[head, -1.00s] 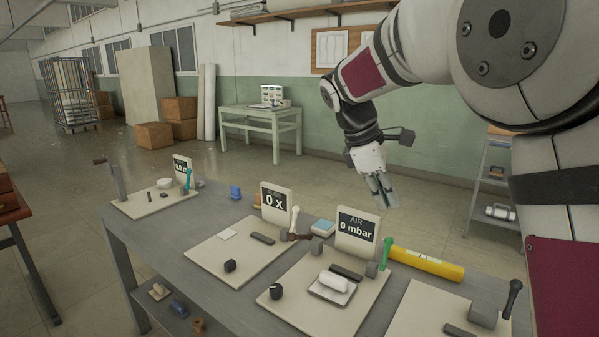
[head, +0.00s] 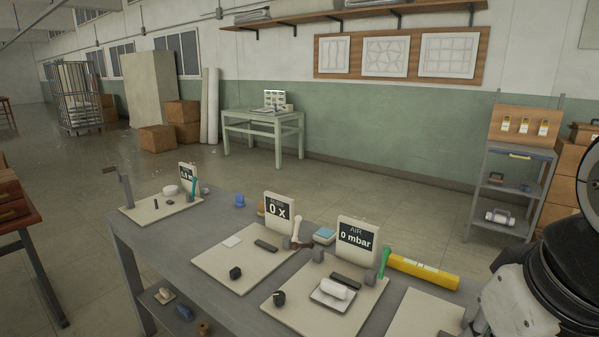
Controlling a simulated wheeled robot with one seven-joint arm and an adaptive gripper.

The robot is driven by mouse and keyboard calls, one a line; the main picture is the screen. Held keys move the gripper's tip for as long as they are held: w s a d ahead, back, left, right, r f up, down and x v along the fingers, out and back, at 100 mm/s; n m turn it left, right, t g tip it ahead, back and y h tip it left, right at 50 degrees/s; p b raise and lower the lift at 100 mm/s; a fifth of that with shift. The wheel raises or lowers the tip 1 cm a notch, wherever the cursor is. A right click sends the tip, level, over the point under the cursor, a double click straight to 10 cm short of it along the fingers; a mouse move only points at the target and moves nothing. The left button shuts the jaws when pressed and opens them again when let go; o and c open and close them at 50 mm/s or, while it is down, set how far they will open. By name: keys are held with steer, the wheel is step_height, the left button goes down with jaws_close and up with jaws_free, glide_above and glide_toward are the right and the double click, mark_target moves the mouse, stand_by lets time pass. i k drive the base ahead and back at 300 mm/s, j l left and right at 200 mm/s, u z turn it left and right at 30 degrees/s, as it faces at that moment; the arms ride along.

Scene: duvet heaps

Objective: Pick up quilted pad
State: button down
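A small flat white square (head: 231,241) lies on the pale board in front of the "0 x" display. It may be the quilted pad, but it is too small to show any quilting. A white rounded roll (head: 335,289) lies on a small tray on the board in front of the "0 mbar" display.
A grey shelf unit (head: 512,150) stands at the right.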

mark_target(337, 297)
steer(key=j+z, duration=0.1)
steer(key=j, duration=0.2)
steer(key=k+j, duration=0.1)
steer(key=j, duration=0.2)
steer(key=i+j+z, duration=0.15)
steer(key=j, duration=0.15)
steer(key=i+j+z, duration=0.1)
steer(key=j, duration=0.2)
steer(key=i+j+z, duration=0.15)
steer(key=j, duration=0.2)
steer(key=i+j+z, duration=0.1)
steer(key=i+j, duration=0.15)
